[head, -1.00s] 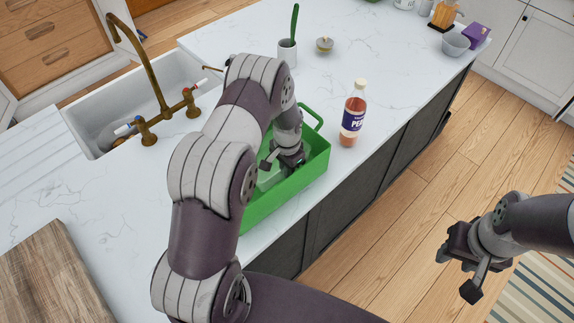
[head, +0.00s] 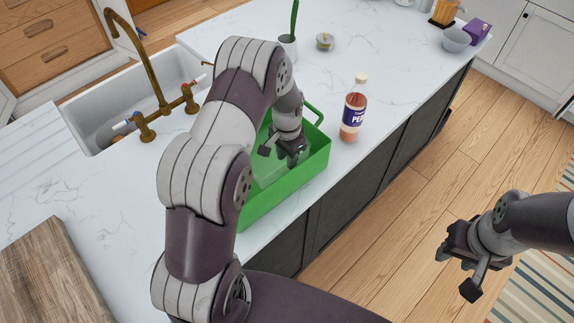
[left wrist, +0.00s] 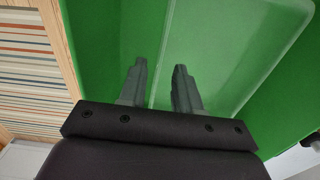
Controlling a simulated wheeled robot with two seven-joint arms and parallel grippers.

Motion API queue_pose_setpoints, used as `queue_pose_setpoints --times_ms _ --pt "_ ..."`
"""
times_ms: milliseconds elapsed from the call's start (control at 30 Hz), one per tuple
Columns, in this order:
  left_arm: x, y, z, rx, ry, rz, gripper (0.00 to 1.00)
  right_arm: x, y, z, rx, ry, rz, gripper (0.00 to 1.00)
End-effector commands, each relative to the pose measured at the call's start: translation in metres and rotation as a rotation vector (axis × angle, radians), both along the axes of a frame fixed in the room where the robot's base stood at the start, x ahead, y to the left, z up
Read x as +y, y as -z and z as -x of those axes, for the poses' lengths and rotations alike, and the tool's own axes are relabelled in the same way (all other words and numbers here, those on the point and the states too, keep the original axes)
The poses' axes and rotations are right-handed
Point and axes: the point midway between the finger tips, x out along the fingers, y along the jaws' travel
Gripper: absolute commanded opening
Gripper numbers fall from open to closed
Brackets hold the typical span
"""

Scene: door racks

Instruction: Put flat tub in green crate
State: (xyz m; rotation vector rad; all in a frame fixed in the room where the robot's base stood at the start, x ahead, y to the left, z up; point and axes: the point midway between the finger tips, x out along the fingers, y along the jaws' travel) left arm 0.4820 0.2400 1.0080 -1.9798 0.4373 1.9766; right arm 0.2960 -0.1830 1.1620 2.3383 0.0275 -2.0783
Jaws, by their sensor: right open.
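The flat tub (head: 268,172) is clear and pale. It lies low inside the green crate (head: 285,190) on the counter, partly hidden by my left arm. In the left wrist view the tub (left wrist: 225,60) shows as a see-through sheet with a rounded corner against the green crate wall (left wrist: 105,45). My left gripper (head: 281,156) is over the crate, close above the tub. Its fingers (left wrist: 160,85) are apart, with the tub's edge running between them below. My right gripper (head: 456,272) is open and empty over the floor at the right.
A bottle (head: 353,110) stands right of the crate near the counter edge. A sink with a brass faucet (head: 150,80) is at the left. A white cup (head: 287,48) and small jar (head: 325,42) stand behind. A wooden board (head: 45,275) lies at front left.

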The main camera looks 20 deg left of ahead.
Motion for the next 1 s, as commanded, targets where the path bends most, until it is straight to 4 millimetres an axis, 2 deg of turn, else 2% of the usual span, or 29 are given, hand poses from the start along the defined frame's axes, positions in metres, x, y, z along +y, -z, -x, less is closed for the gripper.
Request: queue_pose_setpoints --times_ms 33,200,367,433,467,533,633,700,800,900,1000 --pt "0.000 -0.009 -0.001 -0.006 0.000 -0.001 0.33 0.000 0.010 0.000 0.000 0.000 0.000 0.43" --pt "0.000 -0.050 0.000 -0.004 0.000 -0.001 0.33 0.000 0.022 0.000 0.000 0.000 0.000 0.43" --pt "0.000 -0.074 0.000 0.000 0.000 0.000 0.33 0.000 0.026 0.000 0.000 0.000 0.000 0.43" --pt "-0.004 -0.084 0.007 -0.005 -0.014 0.000 0.33 0.000 0.026 0.000 0.000 0.000 0.000 0.43" --pt "-0.007 -0.089 0.013 -0.009 -0.032 0.000 0.33 0.000 0.026 0.000 0.000 0.000 0.000 0.43" --pt "-0.020 -0.104 0.039 -0.028 -0.094 0.001 0.33 0.000 0.025 0.000 0.000 0.000 0.000 0.43" --pt "-0.038 -0.122 0.090 -0.066 -0.215 0.008 0.33 0.000 0.025 0.000 0.000 0.000 0.000 0.43" --pt "-0.047 -0.128 0.126 -0.090 -0.293 0.016 0.33 0.000 0.025 0.000 0.000 0.000 0.000 0.43" --pt "-0.055 -0.130 0.165 -0.111 -0.372 0.027 0.33 0.000 0.025 0.000 0.000 0.000 0.000 0.43" --pt "-0.057 -0.129 0.183 -0.118 -0.412 0.032 0.33 0.000 0.025 0.000 0.000 0.000 0.000 0.43" --pt "-0.057 -0.129 0.186 -0.117 -0.419 0.033 0.33 0.000 0.025 0.000 0.000 0.000 0.000 0.43"
